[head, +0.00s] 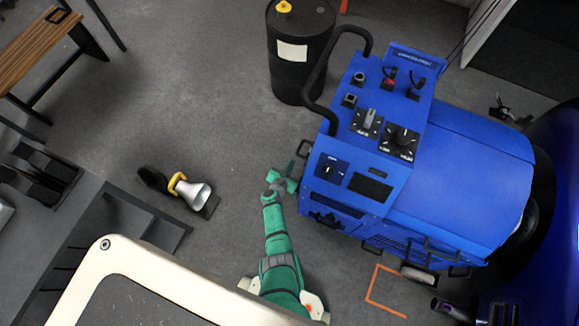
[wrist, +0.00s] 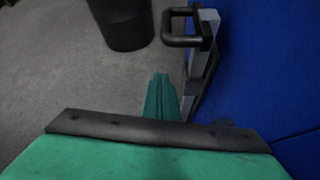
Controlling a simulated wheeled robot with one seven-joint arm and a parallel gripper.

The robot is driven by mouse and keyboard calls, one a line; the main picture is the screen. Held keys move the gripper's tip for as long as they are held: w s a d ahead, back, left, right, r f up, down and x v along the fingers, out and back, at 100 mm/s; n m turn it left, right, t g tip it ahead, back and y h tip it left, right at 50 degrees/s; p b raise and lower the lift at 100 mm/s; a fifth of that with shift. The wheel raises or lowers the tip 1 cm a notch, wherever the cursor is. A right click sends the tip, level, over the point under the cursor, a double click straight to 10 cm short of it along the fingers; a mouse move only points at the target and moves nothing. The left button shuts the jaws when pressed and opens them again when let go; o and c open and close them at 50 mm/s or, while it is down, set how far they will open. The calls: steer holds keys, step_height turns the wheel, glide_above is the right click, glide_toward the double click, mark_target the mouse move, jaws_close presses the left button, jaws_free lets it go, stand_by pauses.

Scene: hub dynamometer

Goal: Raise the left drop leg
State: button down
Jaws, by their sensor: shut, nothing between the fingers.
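The blue dynamometer (head: 455,190) stands at the right of the head view, and its blue side (wrist: 270,70) fills the right of the wrist view. A grey upright post (wrist: 209,35) with a black loop handle (wrist: 182,42) is on that side; it looks like the left drop leg. The loop handle also shows in the head view (head: 304,148). My gripper (head: 289,174) is beside the machine's left side, just short of the handle. Its green fingers (wrist: 162,95) are together and empty, apart from the handle in the wrist view. The leg's lower end is partly hidden behind the fingers.
A black drum (head: 300,55) stands behind the machine's left corner. A wooden bench (head: 40,45) is at the far left. Grey floor (head: 190,110) between them is clear.

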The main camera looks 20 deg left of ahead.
steer(key=shift+w+d+r, duration=0.1)
steer(key=shift+d+r, duration=0.05)
steer(key=shift+r, duration=0.5)
steer(key=shift+w+d+r, duration=0.1)
steer(key=shift+w+r, duration=0.05)
steer(key=shift+r, duration=0.5)
steer(key=shift+w+d+r, duration=0.1)
steer(key=shift+d+r, duration=0.05)
steer(key=shift+r, duration=0.5)
steer(key=shift+a, duration=0.1)
